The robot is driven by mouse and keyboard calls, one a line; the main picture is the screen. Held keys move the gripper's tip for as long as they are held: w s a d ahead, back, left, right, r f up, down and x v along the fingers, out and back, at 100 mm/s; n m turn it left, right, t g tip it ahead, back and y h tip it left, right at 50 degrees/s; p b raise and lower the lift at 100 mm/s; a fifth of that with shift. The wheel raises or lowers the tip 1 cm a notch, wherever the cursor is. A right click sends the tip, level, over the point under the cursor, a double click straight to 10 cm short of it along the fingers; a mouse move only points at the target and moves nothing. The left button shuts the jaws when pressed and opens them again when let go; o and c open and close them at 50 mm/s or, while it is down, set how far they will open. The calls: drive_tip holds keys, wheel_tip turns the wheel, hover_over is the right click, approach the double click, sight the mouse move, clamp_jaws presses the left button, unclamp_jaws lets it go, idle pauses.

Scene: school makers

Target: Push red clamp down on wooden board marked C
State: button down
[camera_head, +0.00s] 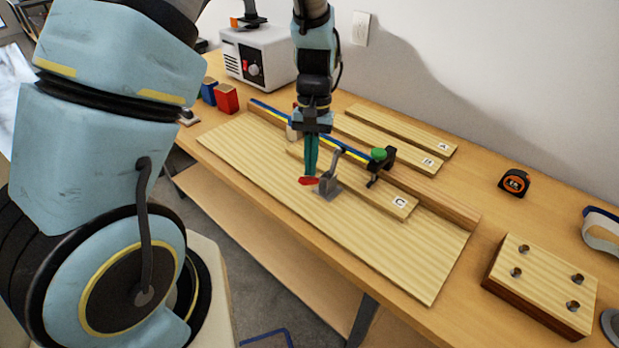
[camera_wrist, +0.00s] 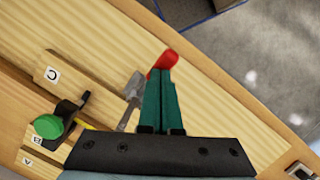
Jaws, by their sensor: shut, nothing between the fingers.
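The red clamp has a grey metal body (camera_head: 328,188) beside the wooden board marked C (camera_head: 375,192), on the larger base board. Its red handle (camera_head: 307,181) points toward the front of the bench, and a grey arm of it stands up at a slant. My gripper (camera_head: 311,173) is shut and empty, pointing down, with its green fingertips at the red handle. In the wrist view the red handle (camera_wrist: 168,59) shows just past my fingertips (camera_wrist: 160,74), which overlap part of it. I cannot tell whether they touch. Board C (camera_wrist: 85,92) lies left of the clamp there.
A black-and-green stop (camera_head: 378,160) sits on the fence behind board C. Boards A (camera_head: 400,128) and B (camera_head: 370,138) lie farther back. The front of the base board is clear.

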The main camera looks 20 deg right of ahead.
drive_tip(key=x, duration=0.1)
drive_tip(key=b+x, duration=0.1)
drive_tip(key=w+b+x, duration=0.1)
drive_tip(key=x, duration=0.1)
drive_tip(key=shift+d+f, duration=0.25)
drive_tip(key=shift+s, duration=0.1)
drive_tip(key=shift+r, duration=0.1)
drive_tip(key=w, duration=0.1)
drive_tip(key=w+d+r+p, duration=0.1)
drive_tip(key=shift+w+d, duration=0.3)
drive_tip(key=b+v, duration=0.2)
drive_tip(key=v, duration=0.8)
drive_tip(key=shift+r+b, duration=0.35)
drive_tip(key=shift+b, duration=0.05)
drive_tip(key=shift+w, duration=0.2)
